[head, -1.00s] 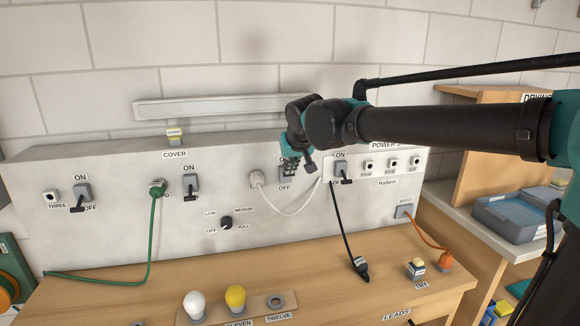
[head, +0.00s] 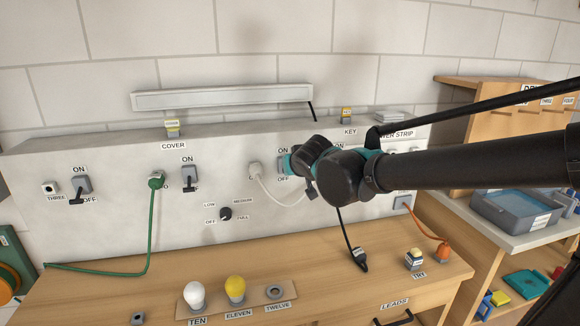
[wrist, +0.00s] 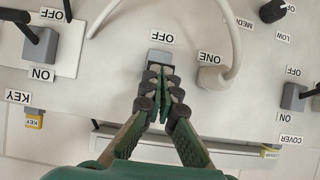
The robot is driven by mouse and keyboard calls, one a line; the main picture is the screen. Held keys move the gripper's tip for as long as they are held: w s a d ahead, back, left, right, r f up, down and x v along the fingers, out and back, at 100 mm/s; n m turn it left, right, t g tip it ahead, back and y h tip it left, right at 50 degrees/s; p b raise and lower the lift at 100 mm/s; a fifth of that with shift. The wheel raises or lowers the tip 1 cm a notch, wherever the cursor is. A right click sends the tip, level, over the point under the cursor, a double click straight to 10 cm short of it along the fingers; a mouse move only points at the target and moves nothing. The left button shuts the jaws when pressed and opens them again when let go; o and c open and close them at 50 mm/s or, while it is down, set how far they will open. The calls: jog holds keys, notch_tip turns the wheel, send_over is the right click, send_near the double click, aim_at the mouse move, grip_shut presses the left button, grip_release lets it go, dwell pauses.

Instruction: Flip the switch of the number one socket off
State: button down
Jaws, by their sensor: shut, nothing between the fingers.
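The number one socket (head: 255,168) holds a white plug on the grey panel; its ONE label and plug show in the wrist view (wrist: 212,78), which looks upside down. Its switch (wrist: 160,57) is a grey block beside it, with the OFF label showing and the ON label hidden by my gripper in the wrist view. My gripper (wrist: 162,72) is shut and empty, its fingertips over the switch. The fingers hide the lever, so I cannot tell its position or whether they touch it. In the head view my wrist hides most of the switch.
A white cord (head: 285,208) hangs close below my wrist. Other switches sit left, at THREE (head: 80,189) and beside the green plug (head: 190,180). The power strip and its switch (wrist: 40,45) lie on the other side. Bulbs (head: 194,297) stand on the bench.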

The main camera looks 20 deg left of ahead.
jog(key=shift+s+d+f, duration=0.15)
jog(key=shift+f, duration=1.75)
jog(key=shift+r, duration=0.1)
dwell(0.3)
